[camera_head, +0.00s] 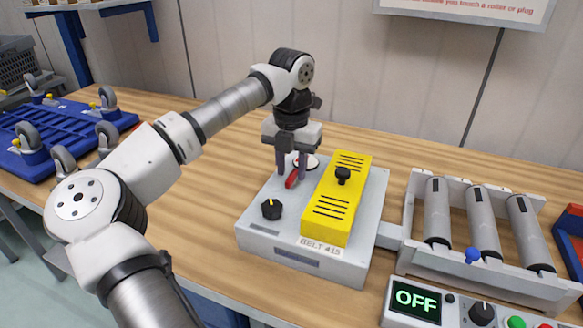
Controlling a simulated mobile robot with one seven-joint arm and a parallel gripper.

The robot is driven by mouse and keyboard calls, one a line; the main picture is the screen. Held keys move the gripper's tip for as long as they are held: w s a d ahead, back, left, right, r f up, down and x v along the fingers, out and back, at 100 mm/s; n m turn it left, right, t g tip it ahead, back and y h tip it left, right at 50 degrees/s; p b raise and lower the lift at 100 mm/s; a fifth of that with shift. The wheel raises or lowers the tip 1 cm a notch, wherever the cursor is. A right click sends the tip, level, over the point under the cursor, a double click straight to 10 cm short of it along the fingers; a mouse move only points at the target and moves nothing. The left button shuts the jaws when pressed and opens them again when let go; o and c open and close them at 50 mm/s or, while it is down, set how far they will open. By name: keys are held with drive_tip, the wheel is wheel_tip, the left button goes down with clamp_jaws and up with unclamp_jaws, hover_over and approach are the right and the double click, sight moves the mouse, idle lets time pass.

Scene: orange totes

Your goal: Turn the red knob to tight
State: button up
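The red knob (292,178) is a narrow red bar on the grey box labelled BELT 415 (262,240), left of the yellow cover. It is slanted, and part of it is hidden by my gripper. My gripper (291,173) points down over it, with its two dark fingers apart on either side. A gap shows between the fingers, and I cannot tell whether either touches the knob. A white round dial (313,162) lies behind the right finger, partly hidden. Any tight marking is too small to read.
The yellow cover (328,220) with a black knob (343,175) stands close right of my gripper. Another black knob (272,209) is in front. A roller conveyor (437,215) and control box showing OFF (416,300) are right. A blue wheeled dolly (75,128) is left.

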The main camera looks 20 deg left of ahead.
drive_tip(key=shift+f, duration=0.6)
clamp_jaws()
